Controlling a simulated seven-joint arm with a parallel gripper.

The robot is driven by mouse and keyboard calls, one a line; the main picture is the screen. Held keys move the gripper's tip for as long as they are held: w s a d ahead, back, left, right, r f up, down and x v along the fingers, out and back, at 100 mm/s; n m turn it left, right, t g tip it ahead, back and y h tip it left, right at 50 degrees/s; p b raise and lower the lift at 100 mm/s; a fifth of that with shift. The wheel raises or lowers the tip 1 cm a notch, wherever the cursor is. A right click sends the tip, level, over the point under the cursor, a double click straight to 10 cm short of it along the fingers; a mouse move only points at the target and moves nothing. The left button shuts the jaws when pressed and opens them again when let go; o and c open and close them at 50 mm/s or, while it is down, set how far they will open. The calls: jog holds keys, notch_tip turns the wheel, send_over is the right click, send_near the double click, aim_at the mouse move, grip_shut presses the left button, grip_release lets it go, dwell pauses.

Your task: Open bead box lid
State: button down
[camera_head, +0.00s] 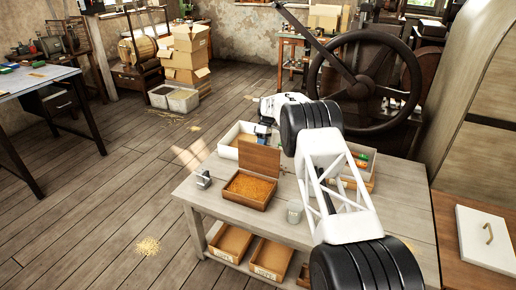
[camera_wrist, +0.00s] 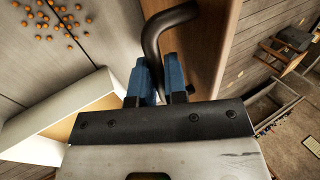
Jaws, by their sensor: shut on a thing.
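The bead box (camera_head: 248,205) is a wooden box filled with orange beads on the near table. Its brown lid (camera_head: 258,158) stands raised, roughly upright, at the box's back edge. In the wrist view the brown wooden panel (camera_wrist: 208,40) appears to be this lid, with a dark bent handle (camera_wrist: 170,18) beside it. My gripper (camera_wrist: 158,76) has its blue fingers shut around the handle.
A white tray (camera_head: 227,146) stands behind the box; my forearm covers the table's right part. A big handwheel (camera_head: 409,72) rises behind. Loose orange beads (camera_wrist: 52,22) lie on grey boards.

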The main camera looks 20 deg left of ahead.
jog(key=shift+w+d+f, duration=0.1)
jog(key=shift+w+f, duration=0.45)
jog(key=shift+w, duration=0.2)
jog(key=shift+w+f, duration=0.55)
jog(key=shift+w, duration=0.2)
jog(key=shift+r, duration=0.1)
jog(key=c, duration=1.2)
grip_release()
jog(key=shift+o, duration=0.2)
jog(key=shift+r, duration=0.15)
jog(key=shift+w+r, duration=0.1)
jog(key=v, duration=0.7)
jog(key=shift+w+r, duration=0.15)
jog(key=shift+r, duration=0.15)
